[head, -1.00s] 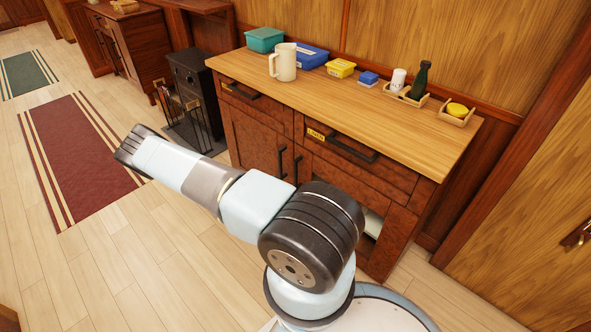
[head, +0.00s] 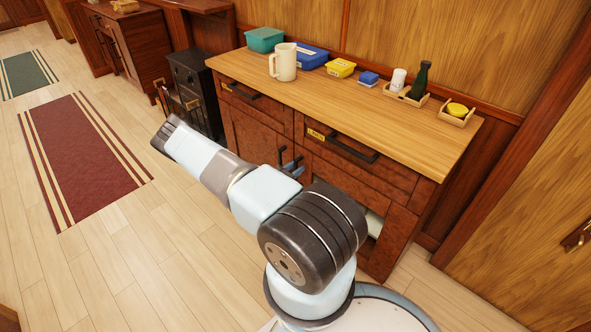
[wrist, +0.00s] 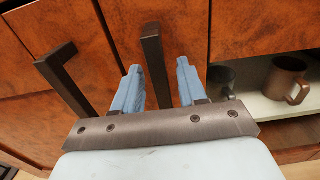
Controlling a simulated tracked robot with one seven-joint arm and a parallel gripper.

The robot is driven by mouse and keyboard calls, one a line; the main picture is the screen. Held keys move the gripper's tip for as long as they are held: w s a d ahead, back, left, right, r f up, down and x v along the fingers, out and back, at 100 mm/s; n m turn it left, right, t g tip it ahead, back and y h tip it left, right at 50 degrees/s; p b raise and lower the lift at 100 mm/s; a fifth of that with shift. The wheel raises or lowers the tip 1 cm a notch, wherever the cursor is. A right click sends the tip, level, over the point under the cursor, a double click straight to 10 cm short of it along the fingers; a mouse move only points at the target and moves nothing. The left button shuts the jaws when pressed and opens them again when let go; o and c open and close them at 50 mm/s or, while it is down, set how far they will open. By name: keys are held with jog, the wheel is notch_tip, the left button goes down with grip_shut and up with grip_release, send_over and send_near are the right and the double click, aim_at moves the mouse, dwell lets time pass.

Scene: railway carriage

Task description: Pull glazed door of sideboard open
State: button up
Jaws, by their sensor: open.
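The sideboard (head: 262,133) stands against the wall in the head view, its lower part partly hidden by my arm. Its glazed door (wrist: 188,28) has a brown wooden stile, and the pane to the right of it shows the shelf inside. The door looks shut. Its dark bar handle (wrist: 153,58) stands upright on the stile. My gripper (wrist: 160,75) is open, with one pale blue finger on each side of this handle in the wrist view. I cannot tell whether a finger touches it.
A second dark handle (wrist: 62,72) on the solid left door is close to the left finger. Cups (wrist: 284,80) stand on the shelf inside. Above are drawers with bar handles (head: 350,149). A cream jug (head: 283,62) and small boxes stand on top.

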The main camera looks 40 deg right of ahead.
grip_shut()
dwell(0.3)
dwell(0.3)
